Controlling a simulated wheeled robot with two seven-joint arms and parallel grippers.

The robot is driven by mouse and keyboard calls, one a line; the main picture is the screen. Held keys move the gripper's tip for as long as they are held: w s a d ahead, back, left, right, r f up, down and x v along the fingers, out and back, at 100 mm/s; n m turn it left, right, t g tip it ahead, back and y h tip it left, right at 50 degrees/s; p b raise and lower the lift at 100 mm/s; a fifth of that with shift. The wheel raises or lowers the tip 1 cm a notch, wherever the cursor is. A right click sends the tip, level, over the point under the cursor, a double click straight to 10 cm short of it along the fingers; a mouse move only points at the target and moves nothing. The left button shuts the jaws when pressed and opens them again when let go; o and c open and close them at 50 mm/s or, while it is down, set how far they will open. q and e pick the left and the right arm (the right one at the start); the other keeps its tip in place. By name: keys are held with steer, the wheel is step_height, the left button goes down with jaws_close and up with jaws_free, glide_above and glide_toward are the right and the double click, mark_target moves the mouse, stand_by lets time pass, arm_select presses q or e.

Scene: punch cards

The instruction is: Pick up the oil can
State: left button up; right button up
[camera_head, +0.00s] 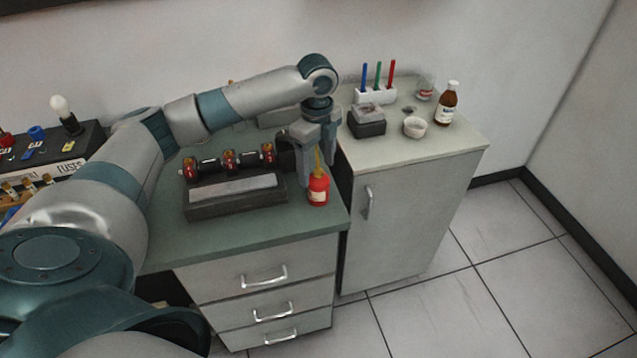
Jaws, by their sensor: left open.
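The oil can (318,191) is a small red can with a pale label and a yellow spout. It stands upright near the right front corner of the green-topped drawer cabinet (240,232). My left gripper (319,177) points down over it and is open, with a finger on either side of the spout and upper can. Whether the fingers touch the can cannot be told. My right gripper is not in view.
A dark box with a grey slab (234,189) and a rack of red-capped cylinders (229,161) stand left of the can. On the right cabinet are a brown bottle (446,104), a white bowl (415,127), a dark box (367,121) and a pen holder (376,95).

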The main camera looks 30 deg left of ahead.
mark_target(318, 186)
arm_select(q)
steer(key=shift+f, duration=0.55)
steer(key=shift+s+d+f+p, duration=0.15)
steer(key=shift+s+f+p, duration=0.05)
steer(key=shift+f+p, duration=0.25)
steer(key=f, duration=0.1)
steer(key=f+p, duration=0.1)
steer(key=f, duration=0.1)
steer(key=shift+s+d+f+p, duration=0.2)
steer(key=shift+d+f+p, duration=0.1)
steer(key=shift+f+p, duration=0.1)
steer(key=shift+f, duration=0.25)
steer(key=c, duration=1.3)
